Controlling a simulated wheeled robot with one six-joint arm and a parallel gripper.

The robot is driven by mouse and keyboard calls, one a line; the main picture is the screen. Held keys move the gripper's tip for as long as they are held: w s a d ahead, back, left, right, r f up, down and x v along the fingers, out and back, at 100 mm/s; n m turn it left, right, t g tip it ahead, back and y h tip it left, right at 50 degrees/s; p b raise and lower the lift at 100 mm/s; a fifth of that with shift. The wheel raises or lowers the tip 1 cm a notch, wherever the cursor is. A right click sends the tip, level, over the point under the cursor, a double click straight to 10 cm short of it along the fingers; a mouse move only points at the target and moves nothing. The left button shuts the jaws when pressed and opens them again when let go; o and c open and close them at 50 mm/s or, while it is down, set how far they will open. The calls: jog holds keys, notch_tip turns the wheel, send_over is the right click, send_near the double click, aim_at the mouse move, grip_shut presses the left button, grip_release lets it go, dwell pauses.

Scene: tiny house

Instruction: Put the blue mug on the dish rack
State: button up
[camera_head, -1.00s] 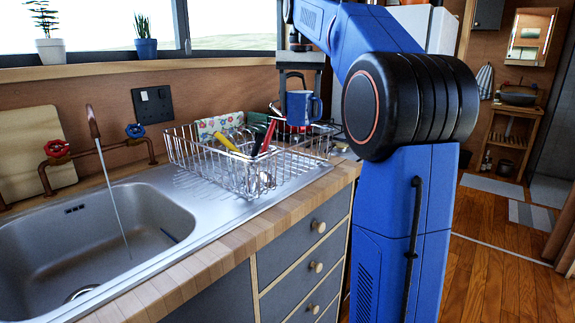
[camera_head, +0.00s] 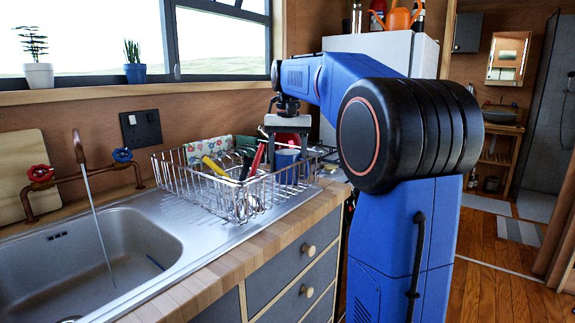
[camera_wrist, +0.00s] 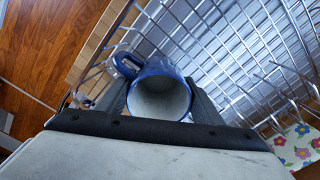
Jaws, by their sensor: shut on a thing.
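The blue mug (camera_head: 287,164) is down at the right part of the wire dish rack (camera_head: 208,193), behind its front wires in the head view. In the wrist view the mug (camera_wrist: 160,92) shows its pale inside, with its handle toward the upper left. My gripper (camera_head: 287,150) points down and is shut on the mug, a finger on each side of it. The rack's wires (camera_wrist: 235,50) lie under and beside the mug in the wrist view. I cannot tell whether the mug's base touches the rack.
Utensils with yellow and red handles (camera_head: 257,160) stand in the rack left of the mug. A flowered cloth (camera_head: 207,150) hangs at its back. The sink (camera_head: 90,250) with a running tap lies to the left. A white cabinet (camera_head: 385,50) stands behind my arm.

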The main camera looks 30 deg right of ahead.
jog(key=o, duration=1.3)
jog(key=shift+f, duration=0.1)
notch_tip(320, 180, up, 12)
jog(key=shift+r, duration=0.1)
jog(key=shift+s, duration=0.15)
